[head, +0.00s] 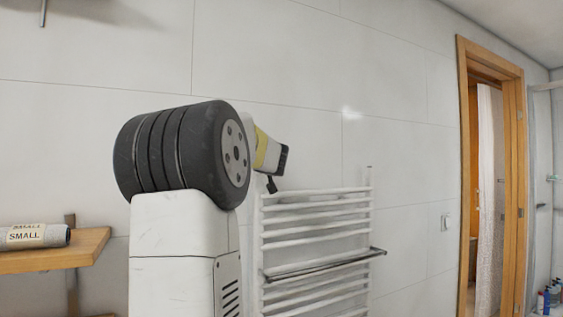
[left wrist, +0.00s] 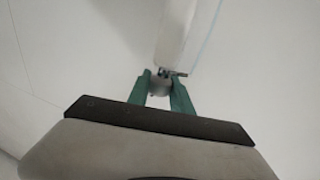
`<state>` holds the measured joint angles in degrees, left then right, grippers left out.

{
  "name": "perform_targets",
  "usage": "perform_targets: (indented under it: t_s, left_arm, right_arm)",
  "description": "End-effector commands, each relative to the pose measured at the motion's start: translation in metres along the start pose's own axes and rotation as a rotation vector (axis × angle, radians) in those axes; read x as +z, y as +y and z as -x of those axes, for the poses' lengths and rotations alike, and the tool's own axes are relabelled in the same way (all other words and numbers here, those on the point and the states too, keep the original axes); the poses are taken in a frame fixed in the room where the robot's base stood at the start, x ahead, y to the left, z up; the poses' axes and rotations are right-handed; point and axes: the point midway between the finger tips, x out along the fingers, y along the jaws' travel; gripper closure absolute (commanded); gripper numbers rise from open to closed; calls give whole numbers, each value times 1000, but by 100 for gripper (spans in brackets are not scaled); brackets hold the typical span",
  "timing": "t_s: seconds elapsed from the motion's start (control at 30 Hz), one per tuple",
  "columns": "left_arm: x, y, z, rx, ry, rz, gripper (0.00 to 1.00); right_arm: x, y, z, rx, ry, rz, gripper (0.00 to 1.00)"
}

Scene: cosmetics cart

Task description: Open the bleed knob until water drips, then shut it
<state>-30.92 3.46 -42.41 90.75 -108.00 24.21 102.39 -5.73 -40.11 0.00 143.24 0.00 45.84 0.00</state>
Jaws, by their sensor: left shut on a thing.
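The white towel radiator (head: 315,232) hangs on the wall right of centre in the head view. In the left wrist view its white tube end (left wrist: 175,38) comes down from the top. A small grey round bleed knob (left wrist: 159,87) sits at the end of this tube, between the green fingers of my left gripper (left wrist: 161,78), which is shut on it. In the head view my left gripper (head: 271,184) is small and dark beside the radiator's upper left corner, and the knob cannot be made out there. No water drop can be seen. My right gripper is not in view.
My own arm fills the middle left of the head view and covers part of the wall. A wooden door frame (head: 491,170) stands at the right. The wall above the radiator is clear.

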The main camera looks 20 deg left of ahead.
Motion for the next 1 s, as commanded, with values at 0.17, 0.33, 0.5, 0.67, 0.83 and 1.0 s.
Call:
perform_targets:
  t_s: [0.17,0.33,0.5,0.67,0.83,1.0]
  left_arm:
    - [0,-2,0,76,-1,-1,100]
    - [0,0,0,118,-1,0,100]
    - [0,1,0,133,-1,0,100]
    - [0,1,0,133,-1,0,100]
    - [0,1,0,132,-1,0,68]
    - [0,0,0,132,-1,0,52]
  right_arm:
    - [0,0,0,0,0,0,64]
    - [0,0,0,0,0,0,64]
    - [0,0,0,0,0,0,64]
    - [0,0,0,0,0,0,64]
    - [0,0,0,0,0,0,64]
    - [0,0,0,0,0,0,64]
